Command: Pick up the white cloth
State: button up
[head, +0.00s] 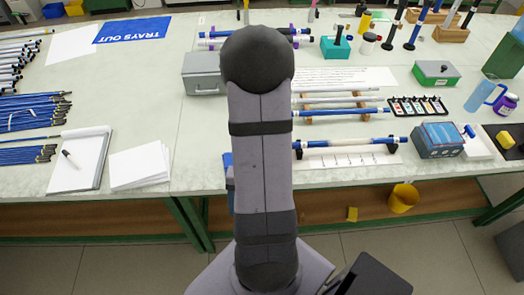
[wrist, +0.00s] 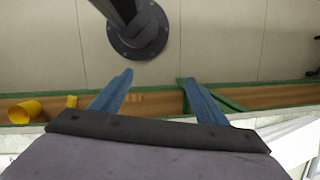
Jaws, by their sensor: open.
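A white folded piece (head: 140,167), which looks like the cloth, lies flat near the front edge of the bench, just right of an open notepad. A flat white sheet (head: 72,44) lies farther back beside the blue sign; I cannot tell for sure which is cloth and which is paper. My gripper (wrist: 155,77) shows in the wrist view with its two blue fingers spread apart and nothing between them. It points toward the floor and the bench's front side, away from the white piece. In the head view my arm hides most of it.
The notepad (head: 80,165) with a pen and bundles of blue rods (head: 30,112) are at the left. A grey box (head: 204,73) stands behind. Racked rods, a blue-grey box (head: 438,140) and bottles fill the right. A yellow bin (head: 403,198) sits below.

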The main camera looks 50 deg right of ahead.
jog(key=w+d+t+h, duration=0.1)
jog(key=w+d+h, duration=0.1)
jog(key=d, duration=0.3)
jog(key=w+d+t+h+b, duration=0.1)
jog(key=w+d+h, duration=0.1)
jog(key=d, duration=0.3)
jog(key=w+d+t+h, duration=0.1)
jog(key=w+d+h, duration=0.1)
jog(key=w+d, duration=0.2)
jog(key=shift+w+d+r+m+t, duration=0.25)
jog(key=shift+d+r+m+t, duration=0.1)
jog(key=shift+d, duration=0.1)
jog(key=shift+d+r, duration=0.1)
jog(key=shift+d, duration=0.1)
jog(key=shift+b+x, duration=0.6)
jog(key=shift+x, duration=0.3)
jog(key=shift+b+x, duration=0.55)
jog(key=shift+x, duration=2.2)
jog(key=c, duration=1.2)
